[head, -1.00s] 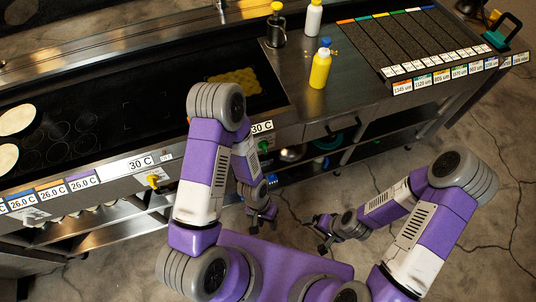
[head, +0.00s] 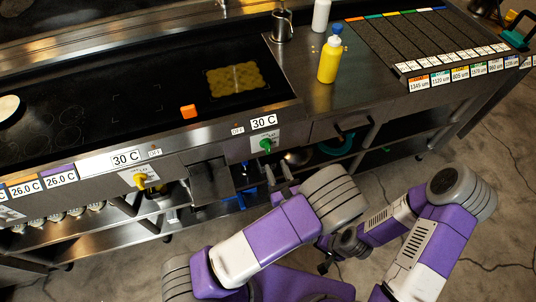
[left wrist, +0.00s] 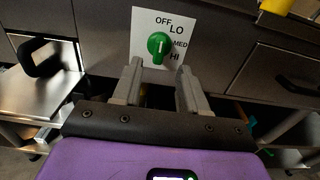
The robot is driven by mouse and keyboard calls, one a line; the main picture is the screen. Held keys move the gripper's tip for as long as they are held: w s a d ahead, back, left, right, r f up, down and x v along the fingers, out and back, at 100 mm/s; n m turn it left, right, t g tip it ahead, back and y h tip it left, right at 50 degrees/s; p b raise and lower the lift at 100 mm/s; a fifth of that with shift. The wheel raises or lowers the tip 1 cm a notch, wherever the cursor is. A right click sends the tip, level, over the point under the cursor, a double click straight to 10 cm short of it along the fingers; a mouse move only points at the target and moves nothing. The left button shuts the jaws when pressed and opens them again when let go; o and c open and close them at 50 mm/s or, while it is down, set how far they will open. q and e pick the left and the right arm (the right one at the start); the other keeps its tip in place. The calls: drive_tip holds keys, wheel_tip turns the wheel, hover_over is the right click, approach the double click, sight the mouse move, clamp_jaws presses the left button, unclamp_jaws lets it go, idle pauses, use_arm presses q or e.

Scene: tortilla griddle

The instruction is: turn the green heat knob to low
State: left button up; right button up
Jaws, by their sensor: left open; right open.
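The green heat knob (head: 265,145) sits on a white plate on the counter's front panel, below a 30 C display. In the left wrist view the knob (left wrist: 158,44) is ringed by OFF, LO, MED and HI labels. Its pale mark looks roughly upright; I cannot tell the exact setting. My left gripper (head: 282,176) is in front of and below the knob. In the left wrist view its fingers (left wrist: 159,70) are open and empty, apart from the knob, which lies just beyond the tips. My right gripper (head: 325,262) is low and away from the counter, partly hidden.
A yellow knob (head: 141,180) is further left on the same front. A handle (head: 340,131) projects right of the green knob. A yellow bottle (head: 329,62) stands on the counter.

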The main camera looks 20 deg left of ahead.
sight(269, 151)
use_arm(q)
drive_tip(key=b+x, duration=0.1)
drive_tip(key=x, duration=0.6)
drive_tip(key=shift+w+a, duration=0.1)
clamp_jaws()
